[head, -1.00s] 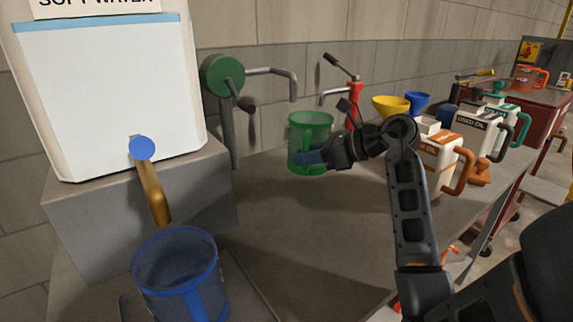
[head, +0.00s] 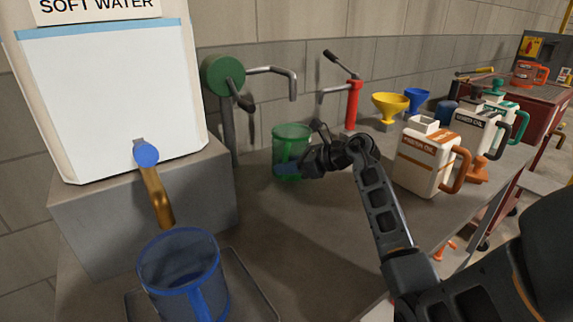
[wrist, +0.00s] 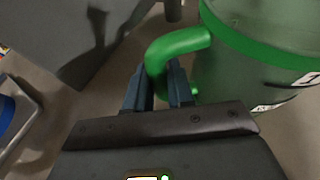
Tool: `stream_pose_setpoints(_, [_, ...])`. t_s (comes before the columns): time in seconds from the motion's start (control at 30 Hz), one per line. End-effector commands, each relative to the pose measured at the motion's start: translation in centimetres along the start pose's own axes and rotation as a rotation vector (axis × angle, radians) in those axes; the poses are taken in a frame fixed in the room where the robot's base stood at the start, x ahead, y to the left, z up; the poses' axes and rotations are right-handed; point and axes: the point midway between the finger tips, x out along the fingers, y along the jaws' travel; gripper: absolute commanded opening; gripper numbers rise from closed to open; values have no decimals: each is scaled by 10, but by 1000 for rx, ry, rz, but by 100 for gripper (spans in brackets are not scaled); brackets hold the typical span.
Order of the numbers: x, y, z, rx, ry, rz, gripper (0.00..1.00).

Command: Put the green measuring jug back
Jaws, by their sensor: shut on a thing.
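The green measuring jug (head: 291,143) is translucent and upright, below the curved spout of the green-topped hand pump at the back of the bench. In the head view my gripper (head: 290,169) reaches it from the right, at its lower part. In the wrist view my gripper (wrist: 163,92) is shut on the green handle, and the jug's body (wrist: 255,60) fills the upper right. I cannot tell whether the jug's base touches the bench.
The green-topped pump (head: 222,75) and a red pump (head: 353,104) stand near the wall. A white oil jug (head: 424,160) and funnels (head: 390,105) stand to the right. A soft water tank (head: 100,95) and a blue jug (head: 182,272) are at left. The bench front is bare.

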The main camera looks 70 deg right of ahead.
Motion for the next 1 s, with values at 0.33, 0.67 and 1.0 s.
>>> stream_pose_setpoints(0.33, [1,0,-2,3,2,0,37])
stream_pose_setpoints(0.67, [0,0,-1,2,1,0,48])
stream_pose_setpoints(1.0, [-39,-1,-2,1,0,-4,48])
